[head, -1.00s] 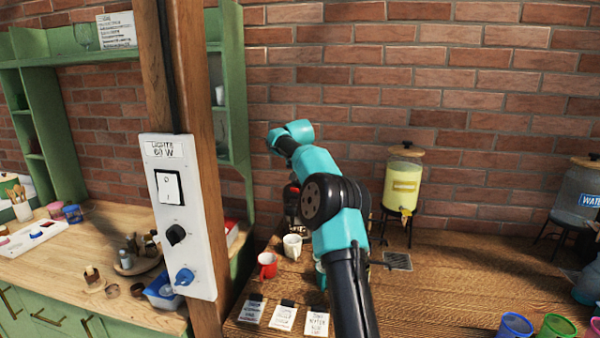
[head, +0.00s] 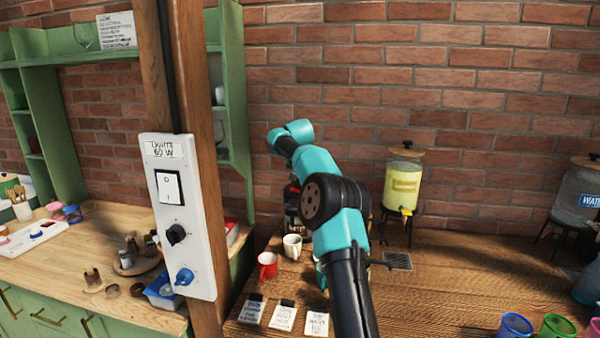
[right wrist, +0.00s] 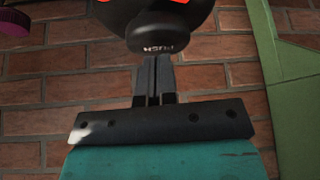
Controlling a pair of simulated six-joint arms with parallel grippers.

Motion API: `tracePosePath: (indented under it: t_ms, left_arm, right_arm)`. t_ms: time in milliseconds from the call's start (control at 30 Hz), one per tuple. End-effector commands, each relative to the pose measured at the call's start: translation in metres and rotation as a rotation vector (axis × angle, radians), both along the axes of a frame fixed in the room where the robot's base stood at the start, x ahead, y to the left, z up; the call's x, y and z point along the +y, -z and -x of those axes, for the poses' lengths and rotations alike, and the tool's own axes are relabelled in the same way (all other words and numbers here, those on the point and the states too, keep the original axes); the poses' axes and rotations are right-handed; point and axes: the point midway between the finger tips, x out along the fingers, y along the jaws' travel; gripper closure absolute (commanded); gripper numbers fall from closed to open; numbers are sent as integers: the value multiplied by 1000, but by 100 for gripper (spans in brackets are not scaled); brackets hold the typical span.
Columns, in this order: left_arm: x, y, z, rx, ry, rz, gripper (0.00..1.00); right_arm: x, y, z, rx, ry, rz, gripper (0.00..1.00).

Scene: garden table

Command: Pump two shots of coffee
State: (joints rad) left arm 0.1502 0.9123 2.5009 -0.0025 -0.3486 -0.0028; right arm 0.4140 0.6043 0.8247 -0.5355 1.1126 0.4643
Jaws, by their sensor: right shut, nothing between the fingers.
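The coffee dispenser (head: 291,205) is dark with some red and stands at the back of the wooden table, partly hidden behind my right arm. In the right wrist view its black top (right wrist: 150,25) is close up, with the word PUSH upside down and red parts at the upper edge. My right gripper (right wrist: 154,62) is shut and empty, its fingertips right at the black part. I cannot tell if they touch it. In the head view my right arm hides this gripper. A white mug (head: 292,246) and a red mug (head: 267,265) stand in front of the dispenser. My left gripper is out of view.
A yellow drink dispenser (head: 403,185) and a water dispenser (head: 575,195) stand to the right. Label cards (head: 283,318) lie at the front edge. A wooden post with a switch panel (head: 180,215) stands at left. The table's right middle is clear.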

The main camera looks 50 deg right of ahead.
Motion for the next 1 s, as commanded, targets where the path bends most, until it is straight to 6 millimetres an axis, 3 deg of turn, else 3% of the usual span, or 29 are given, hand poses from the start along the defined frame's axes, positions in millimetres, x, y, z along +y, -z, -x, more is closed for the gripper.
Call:
tracePosePath:
  t_ms: [1000]
  left_arm:
    - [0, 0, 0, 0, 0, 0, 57]
  right_arm:
    - [0, 15, 0, 1, 0, -1, 100]
